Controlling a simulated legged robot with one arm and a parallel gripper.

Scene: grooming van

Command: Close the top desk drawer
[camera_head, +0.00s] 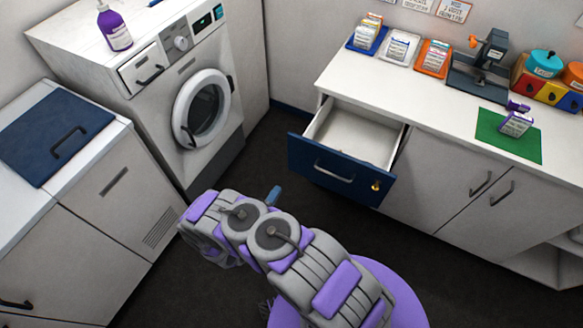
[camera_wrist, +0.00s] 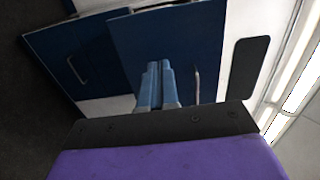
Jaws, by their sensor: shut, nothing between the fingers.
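The desk drawer (camera_head: 320,170) has a dark blue front with a grey bar handle and a small gold knob. In the head view it stands pulled out from the left end of the white counter, and its pale inside looks empty. My gripper (camera_head: 274,196) is in front of and below the drawer front, apart from it in the picture; only a blue fingertip shows past my arm. In the wrist view my gripper's fingers (camera_wrist: 156,70) are together and empty, pointing toward a blue panel (camera_wrist: 185,40) with a handle. I cannot tell whether they touch it.
The white counter (camera_head: 405,80) carries packets, a grey device (camera_head: 483,65), coloured bins and a green mat (camera_head: 490,140). A white washer (camera_head: 170,90) stands at the left, beside a cabinet with a blue lid (camera_head: 55,130). Dark floor (camera_head: 245,170) is clear between washer and drawer.

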